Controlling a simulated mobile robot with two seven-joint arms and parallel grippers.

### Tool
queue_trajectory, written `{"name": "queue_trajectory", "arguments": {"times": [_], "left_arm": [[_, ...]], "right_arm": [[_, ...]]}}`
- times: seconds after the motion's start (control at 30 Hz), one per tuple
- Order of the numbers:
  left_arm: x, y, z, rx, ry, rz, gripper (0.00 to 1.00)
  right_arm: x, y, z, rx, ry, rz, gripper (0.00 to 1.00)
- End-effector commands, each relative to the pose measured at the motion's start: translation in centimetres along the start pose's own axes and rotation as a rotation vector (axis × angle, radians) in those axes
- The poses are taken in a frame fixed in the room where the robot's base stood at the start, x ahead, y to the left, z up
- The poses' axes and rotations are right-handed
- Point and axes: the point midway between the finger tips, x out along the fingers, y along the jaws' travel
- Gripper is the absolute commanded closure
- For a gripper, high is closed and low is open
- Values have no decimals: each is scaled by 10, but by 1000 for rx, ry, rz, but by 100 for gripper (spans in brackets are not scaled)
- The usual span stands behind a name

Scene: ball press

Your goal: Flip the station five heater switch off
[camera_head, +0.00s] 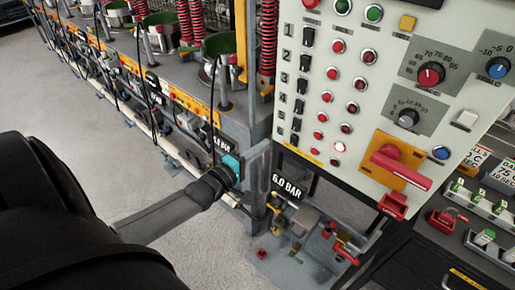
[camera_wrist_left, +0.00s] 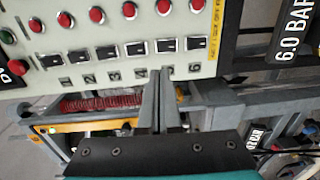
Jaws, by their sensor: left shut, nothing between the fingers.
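The pale control panel (camera_head: 340,12) carries a numbered column of black rocker switches. The station five heater switch (camera_head: 297,124) is second from the bottom in the head view. In the left wrist view the same switch (camera_wrist_left: 166,45) sits second from the right in the row, and its number is hidden behind my fingers. My left gripper (camera_wrist_left: 161,75) is shut and empty, its fingertips just below switch five. In the head view my left gripper (camera_head: 262,152) is beside the panel's lower left edge. I cannot tell the rocker's position or whether the fingertips touch the panel. My right gripper is not in view.
The station six switch (camera_wrist_left: 195,43) and station four switch (camera_wrist_left: 135,48) flank switch five closely. Red lamps (camera_head: 338,46) stand beside the switches. A red handle (camera_head: 400,168) juts from the panel's lower right. A 6.0 BAR sign (camera_head: 287,187) hangs below the panel.

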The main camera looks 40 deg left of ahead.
Motion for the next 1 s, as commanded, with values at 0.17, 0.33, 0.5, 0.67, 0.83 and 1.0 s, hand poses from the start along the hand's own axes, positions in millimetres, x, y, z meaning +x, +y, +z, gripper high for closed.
{"name": "queue_trajectory", "arguments": {"times": [0.17,0.33,0.5,0.67,0.83,1.0], "left_arm": [[-11,1,0,0,0,0,100],[-13,1,0,0,0,1,100],[-13,1,0,0,0,1,100],[-13,1,0,0,0,0,100],[-13,-2,0,5,1,-5,100],[-22,-60,-3,117,22,-105,100]], "right_arm": [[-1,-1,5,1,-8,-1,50],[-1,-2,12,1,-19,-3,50],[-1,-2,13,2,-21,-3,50],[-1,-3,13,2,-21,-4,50],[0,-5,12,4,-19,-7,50],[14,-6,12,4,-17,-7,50]]}}
